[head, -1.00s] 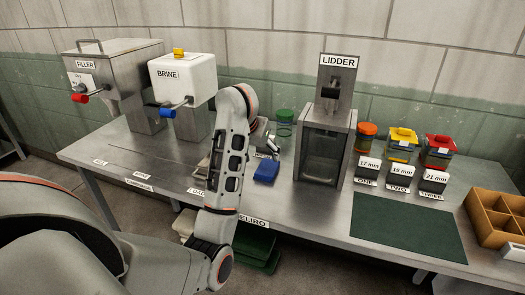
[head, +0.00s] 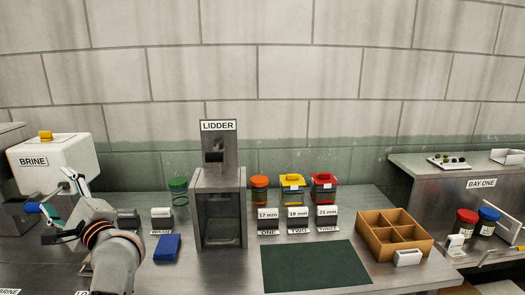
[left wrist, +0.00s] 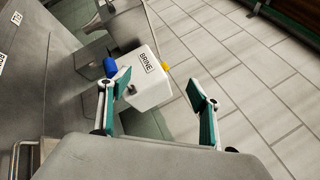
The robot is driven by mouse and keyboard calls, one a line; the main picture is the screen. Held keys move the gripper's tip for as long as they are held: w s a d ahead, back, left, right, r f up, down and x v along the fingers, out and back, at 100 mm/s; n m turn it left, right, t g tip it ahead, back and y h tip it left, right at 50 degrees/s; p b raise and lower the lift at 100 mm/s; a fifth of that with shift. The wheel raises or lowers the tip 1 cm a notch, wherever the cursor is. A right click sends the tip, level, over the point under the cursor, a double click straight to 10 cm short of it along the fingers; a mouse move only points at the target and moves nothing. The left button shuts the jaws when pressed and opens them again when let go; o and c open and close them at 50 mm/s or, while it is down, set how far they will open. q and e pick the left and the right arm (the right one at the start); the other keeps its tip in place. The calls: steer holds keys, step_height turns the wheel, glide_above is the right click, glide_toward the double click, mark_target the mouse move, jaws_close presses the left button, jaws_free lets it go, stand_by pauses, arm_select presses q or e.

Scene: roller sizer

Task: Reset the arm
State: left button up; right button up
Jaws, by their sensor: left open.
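My left arm comes in at the lower left of the head view. Its gripper (head: 62,205) is open and empty, in front of the white BRINE machine (head: 65,165) with its yellow top knob. In the left wrist view the two green-padded fingers (left wrist: 160,108) stand wide apart. The BRINE machine (left wrist: 146,85) and its blue knob (left wrist: 111,67) show beyond them. I cannot tell how close the fingers are to the blue knob. My right gripper is in neither view.
The grey LIDDER (head: 219,185) stands mid-bench, with a green-lidded jar (head: 179,192) and blue block (head: 167,247) to its left. Several containers stand to its right, behind a dark green mat (head: 314,266). A wooden divided box (head: 395,236) and BAY ONE (head: 440,185) lie farther right.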

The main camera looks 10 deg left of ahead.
arm_select(q)
steer(key=d+r+m+t+h, duration=0.3)
steer(key=d+m+t, duration=0.5)
steer(key=m, duration=0.4)
steer(key=d+r+m+t+h, duration=0.3)
steer(key=d+m+t, duration=0.4)
steer(key=m, duration=0.5)
steer(key=w+d+f+m+h, duration=0.1)
steer(key=d+f+m+h, duration=0.5)
steer(key=d+m+h, duration=0.45)
steer(key=w+d+f+m+h, duration=0.2)
steer(key=d+f+m+h, duration=0.4)
steer(key=m, duration=0.8)
steer(key=s+f+m+g, duration=0.3)
steer(key=f+m+g, duration=0.25)
steer(key=f, duration=0.35)
steer(key=s+f+m+g, duration=0.35)
steer(key=f+m, duration=0.25)
steer(key=f, duration=0.4)
steer(key=s+a+f+m+g+y, duration=0.75)
steer(key=s+a+f, duration=0.35)
steer(key=s, duration=0.4)
steer(key=w+d+f+n+t+h, duration=0.1)
steer(key=d+f+n+t+h, duration=0.2)
steer(key=d+f, duration=1.1)
steer(key=t+h, duration=0.1)
steer(key=h, duration=0.2)
steer(key=shift+w+d+f+h, duration=0.3)
steer(key=shift+w+d+f, duration=0.05)
steer(key=shift+w+d, duration=0.05)
